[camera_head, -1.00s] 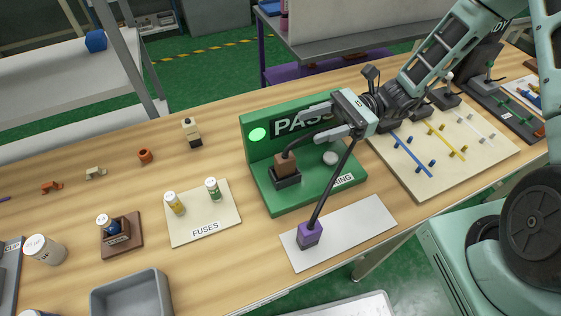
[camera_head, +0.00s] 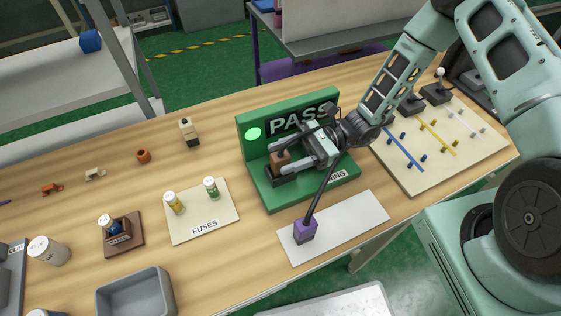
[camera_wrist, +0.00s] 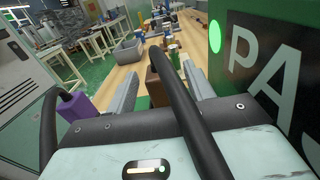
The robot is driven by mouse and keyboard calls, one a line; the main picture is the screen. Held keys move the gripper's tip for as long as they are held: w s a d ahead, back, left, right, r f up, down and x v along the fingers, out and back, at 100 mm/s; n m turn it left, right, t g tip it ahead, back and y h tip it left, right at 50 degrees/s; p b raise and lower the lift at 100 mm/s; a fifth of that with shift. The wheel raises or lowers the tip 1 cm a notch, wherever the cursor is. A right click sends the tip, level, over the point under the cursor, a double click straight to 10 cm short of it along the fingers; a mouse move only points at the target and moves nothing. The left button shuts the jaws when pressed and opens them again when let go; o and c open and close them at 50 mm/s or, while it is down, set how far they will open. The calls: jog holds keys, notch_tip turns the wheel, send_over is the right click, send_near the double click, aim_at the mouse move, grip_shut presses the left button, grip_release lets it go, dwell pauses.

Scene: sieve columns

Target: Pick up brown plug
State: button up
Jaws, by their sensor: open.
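The brown plug (camera_head: 279,160) sits upright in a dark socket (camera_head: 283,175) on the green test stand (camera_head: 262,196), with a black cable rising from its top. In the wrist view the brown plug (camera_wrist: 155,87) shows between the two fingers, partly hidden by the cable (camera_wrist: 172,85). My gripper (camera_head: 289,148) is open, its fingers reaching to either side of the plug from the right. In the wrist view my gripper (camera_wrist: 158,92) has a finger on each side of the plug. Whether a finger touches the plug, I cannot tell.
A purple plug (camera_head: 305,231) stands on a white plate (camera_head: 350,224) at the front, its black cable passing close to my gripper. The upright green PASS panel (camera_head: 254,135) is just behind. A fuse board (camera_head: 225,228) lies to the left.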

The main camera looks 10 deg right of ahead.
jog(key=shift+s+a, duration=0.15)
jog(key=shift+a, duration=0.6)
grip_shut()
jog(key=shift+r, duration=0.1)
